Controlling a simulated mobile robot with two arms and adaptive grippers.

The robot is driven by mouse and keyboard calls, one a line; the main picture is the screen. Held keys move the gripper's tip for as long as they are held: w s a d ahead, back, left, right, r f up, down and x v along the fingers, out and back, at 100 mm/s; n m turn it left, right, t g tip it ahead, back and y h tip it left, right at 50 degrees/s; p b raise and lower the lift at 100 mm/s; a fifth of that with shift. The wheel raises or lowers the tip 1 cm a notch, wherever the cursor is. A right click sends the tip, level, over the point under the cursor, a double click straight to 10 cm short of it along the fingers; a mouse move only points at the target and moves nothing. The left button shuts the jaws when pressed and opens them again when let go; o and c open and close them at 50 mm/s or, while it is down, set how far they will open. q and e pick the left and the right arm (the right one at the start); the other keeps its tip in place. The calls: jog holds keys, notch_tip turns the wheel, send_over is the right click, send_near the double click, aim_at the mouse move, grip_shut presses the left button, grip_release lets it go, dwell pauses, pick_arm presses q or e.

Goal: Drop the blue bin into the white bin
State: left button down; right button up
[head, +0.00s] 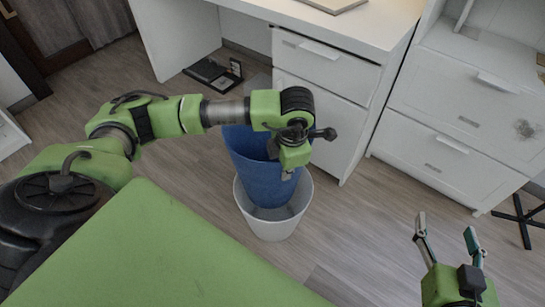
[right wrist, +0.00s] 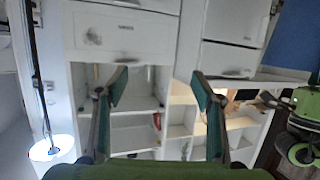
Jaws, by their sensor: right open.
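The blue bin (head: 258,170) is in the middle of the head view, with its lower part inside the mouth of the white bin (head: 272,230), which stands on the floor. I cannot tell whether the blue bin touches the white bin's bottom. My left gripper (head: 287,174) is at the blue bin's right rim and points down; its fingers are partly hidden, so its grip is unclear. My right gripper (head: 447,232) is open and empty at the lower right, away from both bins. The blue bin also shows at the right wrist view's upper right (right wrist: 297,40).
A white desk (head: 322,90) with a drawer stands just behind the bins. A white drawer cabinet (head: 445,130) is at the right, and a black stand leg (head: 522,220) is at the far right. Wooden floor (head: 360,225) is clear between the bins and my right gripper.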

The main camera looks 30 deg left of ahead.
pick_arm(q)
notch_tip(320, 180, down, 5)
jog(key=b, duration=0.3)
jog(key=shift+r, duration=0.2)
jog(key=shift+f, duration=0.15)
pick_arm(e)
notch_tip(320, 180, up, 16)
jog(key=a+t+y, duration=0.2)
jog(key=t+y, duration=0.1)
jog(key=t, duration=0.5)
jog(key=shift+s+r+t, duration=0.15)
jog(key=shift+s+t, duration=0.05)
jog(key=shift+t, duration=0.1)
pick_arm(q)
jog(key=c, duration=2.2)
grip_release()
notch_tip(320, 180, up, 12)
send_over(285, 181)
jog(key=s+d, duration=0.1)
jog(key=s, duration=0.1)
jog(key=shift+w+d, duration=0.2)
